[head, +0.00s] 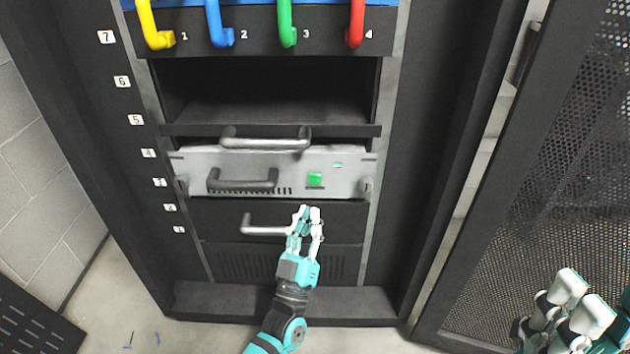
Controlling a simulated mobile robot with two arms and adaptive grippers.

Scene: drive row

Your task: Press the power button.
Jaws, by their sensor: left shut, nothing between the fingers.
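The power button appears to be the green square (315,179) on the front of a silver unit (345,183) in the rack. It looks lit, and nothing covers it. My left gripper (308,212) is shut and empty. Its fingertips are just below the button in the picture, in front of the dark drawer under the silver unit. I cannot tell how far they are from the panel. My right gripper (580,302) is at the lower right, in front of the mesh door and away from the unit. Whether its fingers are open is unclear.
The silver unit has a dark handle (242,183), and a grey handle (265,143) crosses just above it. Another handle (262,231) is on the drawer beside my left fingers. An empty bay is above. The mesh door (560,170) stands open at right.

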